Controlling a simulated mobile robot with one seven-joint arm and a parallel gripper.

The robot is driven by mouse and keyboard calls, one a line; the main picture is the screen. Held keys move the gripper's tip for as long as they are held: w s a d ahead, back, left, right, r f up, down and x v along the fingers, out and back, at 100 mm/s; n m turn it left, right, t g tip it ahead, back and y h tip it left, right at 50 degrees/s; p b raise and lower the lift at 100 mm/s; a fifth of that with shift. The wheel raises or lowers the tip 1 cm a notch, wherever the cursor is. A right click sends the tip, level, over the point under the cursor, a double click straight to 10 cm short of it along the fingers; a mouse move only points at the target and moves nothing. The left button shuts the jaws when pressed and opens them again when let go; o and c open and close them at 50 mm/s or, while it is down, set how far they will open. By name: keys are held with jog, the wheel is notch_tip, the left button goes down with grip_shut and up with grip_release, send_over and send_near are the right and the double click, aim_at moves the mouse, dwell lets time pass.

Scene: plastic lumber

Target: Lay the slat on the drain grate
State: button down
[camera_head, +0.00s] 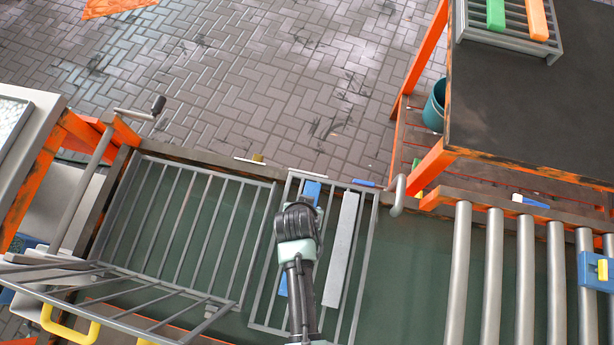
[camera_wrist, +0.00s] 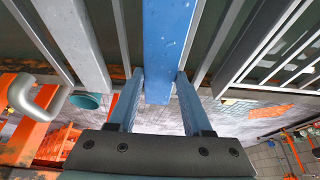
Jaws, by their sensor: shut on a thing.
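A blue slat (camera_head: 311,192) lies lengthwise along the bars of the drain grate (camera_head: 366,255), its middle hidden under my gripper (camera_head: 299,222) and arm in the head view. In the wrist view the blue slat (camera_wrist: 168,45) runs between the two fingers of my gripper (camera_wrist: 160,78), which are shut on its sides. A light grey slat (camera_head: 341,250) lies on the grate to the right, roughly parallel and apart from it. It also shows at the left in the wrist view (camera_wrist: 72,40). I cannot tell whether the blue slat touches the bars.
A second barred rack (camera_head: 190,215) stands left of the grate. Metal rollers (camera_head: 495,270) are on the right. A dark-topped orange table (camera_head: 530,110) at upper right carries a rack with green (camera_head: 496,14) and orange (camera_head: 537,18) slats. The brick floor beyond is mostly open.

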jog(key=shift+f+b, duration=0.5)
jog(key=shift+f, duration=0.2)
jog(key=shift+c, duration=1.2)
grip_release()
jog(key=p+v, duration=0.2)
jog(key=v, duration=1.1)
